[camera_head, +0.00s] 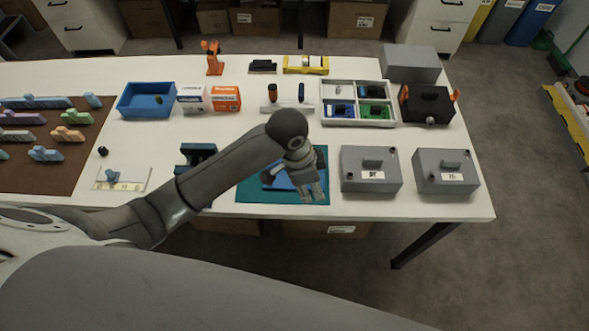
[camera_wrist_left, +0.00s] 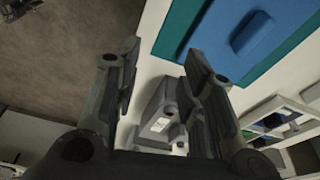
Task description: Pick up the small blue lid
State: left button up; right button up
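A small blue lid (camera_head: 275,181) with a raised handle lies on a teal mat (camera_head: 252,197) near the table's front edge, partly hidden behind my left gripper (camera_head: 313,191). In the left wrist view the lid (camera_wrist_left: 225,40) shows at the upper right on the mat (camera_wrist_left: 172,38), with its handle standing up. My left gripper (camera_wrist_left: 162,62) is open and empty there. Its fingers are to the left of the lid, not around it. In the head view the gripper hangs over the mat's right part. My right gripper is not in view.
Two grey boxes with handles (camera_head: 370,182) (camera_head: 445,184) stand right of the mat. A white divided tray (camera_head: 324,110) and a black box with orange parts (camera_head: 425,104) stand behind. A blue bin (camera_head: 146,87) and a dark blue holder (camera_head: 184,163) are left.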

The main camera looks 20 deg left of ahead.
pick_arm(q)
jog(key=w+a+r+m+g+y, duration=0.1)
jog(key=w+a+r+m+y, duration=0.1)
jog(key=w+a+r, duration=0.35)
jog(key=f, duration=0.2)
jog(key=w+f, duration=0.1)
jog(key=f, duration=0.1)
jog(key=w+a+f, duration=0.1)
jog(key=f, duration=0.1)
jog(key=shift+w+f+p, duration=0.25)
jog(key=shift+p, duration=0.1)
jog(key=shift+w+f+p, duration=0.2)
jog(key=shift+f+p, duration=0.5)
jog(key=shift+f, duration=2)
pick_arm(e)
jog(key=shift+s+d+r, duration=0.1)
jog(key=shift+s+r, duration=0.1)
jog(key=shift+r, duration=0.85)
pick_arm(q)
jog(key=c, duration=0.7)
grip_shut()
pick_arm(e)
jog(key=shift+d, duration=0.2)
